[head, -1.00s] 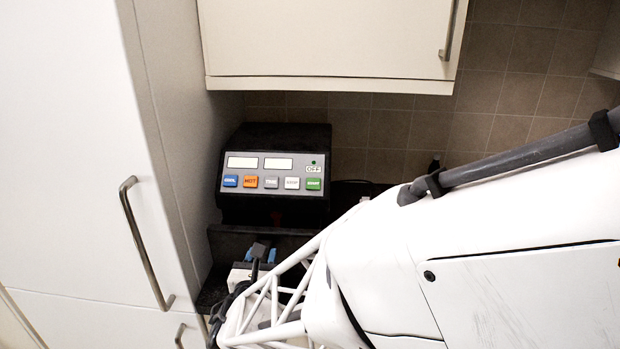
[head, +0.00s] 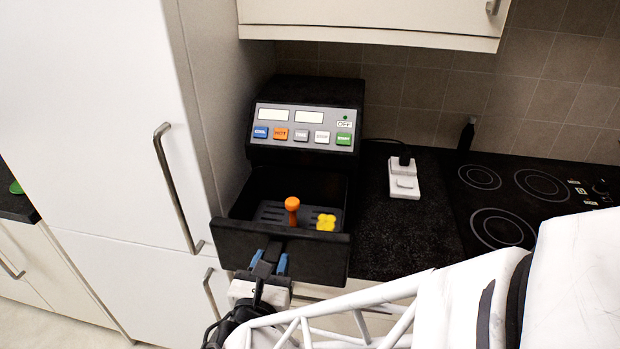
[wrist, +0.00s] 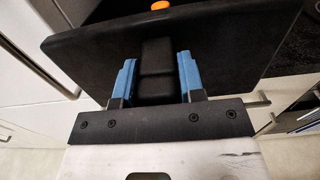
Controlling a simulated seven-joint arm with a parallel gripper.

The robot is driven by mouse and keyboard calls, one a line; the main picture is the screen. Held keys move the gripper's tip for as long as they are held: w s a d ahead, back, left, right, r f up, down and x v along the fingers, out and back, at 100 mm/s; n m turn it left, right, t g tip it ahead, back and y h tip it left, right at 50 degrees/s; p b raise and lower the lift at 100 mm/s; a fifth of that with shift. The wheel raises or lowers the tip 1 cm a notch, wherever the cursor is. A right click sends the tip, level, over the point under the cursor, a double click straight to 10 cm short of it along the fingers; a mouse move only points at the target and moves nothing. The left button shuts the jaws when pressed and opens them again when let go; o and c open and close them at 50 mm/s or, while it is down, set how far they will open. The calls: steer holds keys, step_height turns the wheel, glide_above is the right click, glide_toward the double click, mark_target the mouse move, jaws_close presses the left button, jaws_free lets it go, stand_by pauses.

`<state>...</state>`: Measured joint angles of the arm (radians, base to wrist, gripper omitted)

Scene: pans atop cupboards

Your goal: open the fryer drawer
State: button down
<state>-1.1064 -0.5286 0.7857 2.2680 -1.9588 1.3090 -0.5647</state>
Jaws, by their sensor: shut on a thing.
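The black fryer (head: 305,120) stands on the counter against the tiled wall, with coloured buttons and two blank displays on its front. Its drawer (head: 338,262) is pulled out toward me, and its inside shows. An orange knobbed item (head: 292,205) and a yellow flower-shaped item (head: 326,222) lie on the slotted drawer floor. My gripper (head: 268,262) is at the drawer front. In the wrist view its blue fingers (wrist: 156,80) are shut on the black drawer handle (wrist: 155,65), one on each side.
A tall white cupboard with a long metal handle (head: 176,185) is close on the left. An upper cupboard (head: 370,18) hangs above.

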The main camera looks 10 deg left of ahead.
steer(key=shift+s, duration=1.55)
steer(key=c, duration=0.7)
jaws_free()
steer(key=shift+s, duration=0.2)
steer(key=shift+s, duration=3.7)
